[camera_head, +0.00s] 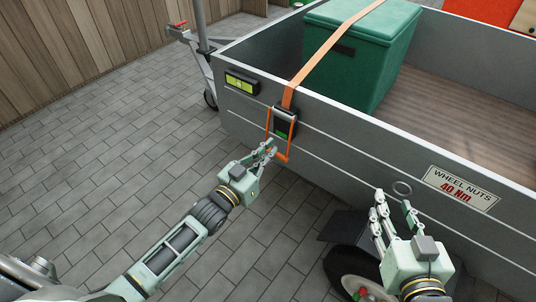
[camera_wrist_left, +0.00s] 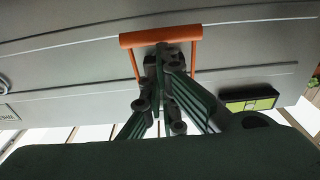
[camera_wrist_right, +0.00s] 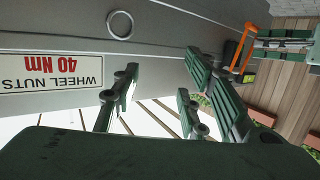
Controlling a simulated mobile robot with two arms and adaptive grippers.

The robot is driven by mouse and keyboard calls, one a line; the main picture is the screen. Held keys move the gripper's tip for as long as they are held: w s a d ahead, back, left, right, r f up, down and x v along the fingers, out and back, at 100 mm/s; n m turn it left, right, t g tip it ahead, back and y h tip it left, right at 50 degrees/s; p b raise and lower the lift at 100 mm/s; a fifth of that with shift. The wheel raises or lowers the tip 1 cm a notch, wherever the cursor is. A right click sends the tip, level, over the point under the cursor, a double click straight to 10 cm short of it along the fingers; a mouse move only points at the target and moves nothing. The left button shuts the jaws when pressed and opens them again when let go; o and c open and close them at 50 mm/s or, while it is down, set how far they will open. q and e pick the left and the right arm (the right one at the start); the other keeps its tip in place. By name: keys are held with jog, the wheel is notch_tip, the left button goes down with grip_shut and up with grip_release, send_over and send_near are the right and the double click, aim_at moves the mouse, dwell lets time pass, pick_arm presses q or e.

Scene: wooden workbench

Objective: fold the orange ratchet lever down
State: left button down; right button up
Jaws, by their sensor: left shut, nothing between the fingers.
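The orange ratchet lever (camera_head: 281,157) is a U-shaped handle on the ratchet (camera_head: 284,118) at the trailer's side wall. Its crossbar is at the lower end in the head view; I cannot tell how far it stands off the wall. The lever also shows in the left wrist view (camera_wrist_left: 160,36) and the right wrist view (camera_wrist_right: 243,50). My left gripper (camera_head: 271,147) is shut and empty, its tips at the crossbar, between the lever's side arms in the left wrist view; contact is unclear. My right gripper (camera_head: 393,207) is open and empty beside the trailer wall.
An orange strap (camera_head: 325,47) runs from the ratchet over a green box (camera_head: 385,60) in the grey trailer. A level (camera_head: 241,82) sits left of the ratchet. A wheel-nuts sign (camera_head: 461,189) and ring (camera_head: 402,188) are near my right gripper.

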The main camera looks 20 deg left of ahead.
pick_arm(q)
jog(key=shift+w+d+f+t+b, duration=0.1)
jog(key=shift+w+f+t+b, duration=0.25)
jog(key=shift+b, duration=0.45)
pick_arm(e)
notch_tip(320, 180, up, 10)
jog(key=a+t+y, duration=0.1)
jog(key=t, duration=0.4)
jog(key=shift+w+a+f+y, duration=0.15)
jog(key=shift+w+a+y, duration=0.1)
jog(key=shift+y, duration=0.05)
